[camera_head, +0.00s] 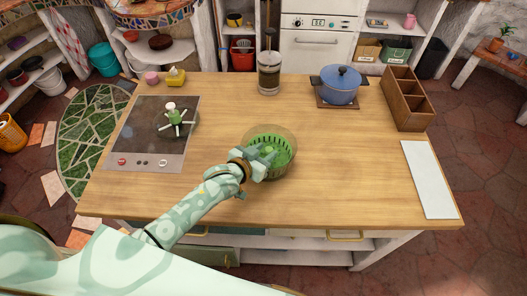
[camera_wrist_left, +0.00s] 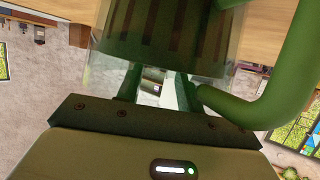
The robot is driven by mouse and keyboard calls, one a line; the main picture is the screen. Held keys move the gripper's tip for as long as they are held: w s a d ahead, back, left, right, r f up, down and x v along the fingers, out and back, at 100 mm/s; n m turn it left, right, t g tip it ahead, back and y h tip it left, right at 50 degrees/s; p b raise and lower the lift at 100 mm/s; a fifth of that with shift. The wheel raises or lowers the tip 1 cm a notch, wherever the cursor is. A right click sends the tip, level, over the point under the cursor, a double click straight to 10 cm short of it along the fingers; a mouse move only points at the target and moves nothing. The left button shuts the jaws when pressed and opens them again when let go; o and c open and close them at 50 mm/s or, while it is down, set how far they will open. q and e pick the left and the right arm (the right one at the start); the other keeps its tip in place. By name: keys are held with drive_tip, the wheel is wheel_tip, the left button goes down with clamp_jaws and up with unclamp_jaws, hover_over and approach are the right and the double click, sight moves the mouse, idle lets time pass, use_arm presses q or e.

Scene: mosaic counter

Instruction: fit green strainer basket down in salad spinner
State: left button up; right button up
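The green slotted strainer basket (camera_head: 283,147) sits inside the clear bowl of the salad spinner (camera_head: 293,142), near the middle of the counter. Its slotted wall (camera_wrist_left: 175,25) shows through the clear bowl in the left wrist view. My left gripper (camera_head: 266,156) reaches over the near left of the bowl, down at the basket. Its two fingers (camera_wrist_left: 157,88) stand apart with a gap between them; their tips are not clear. A thick green curved part (camera_wrist_left: 285,80) fills the right of the wrist view. My right gripper is not in view.
A green spoked piece (camera_head: 175,118) stands on the dark cooktop (camera_head: 140,130) at left. A glass jar (camera_head: 269,75), a blue pot (camera_head: 341,87) and a wooden divided box (camera_head: 407,98) line the back. A white board (camera_head: 429,180) lies at right. The counter right of the bowl is clear.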

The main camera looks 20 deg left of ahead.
use_arm(q)
drive_tip(key=shift+o, duration=0.6)
drive_tip(key=shift+f, duration=0.1)
drive_tip(key=shift+s, duration=0.15)
drive_tip(key=shift+s+a, duration=0.15)
drive_tip(key=shift+s, duration=0.15)
drive_tip(key=p+v, duration=0.2)
drive_tip(key=v, duration=1.3)
drive_tip(key=shift+r, duration=0.45)
drive_tip(key=shift+s, duration=0.1)
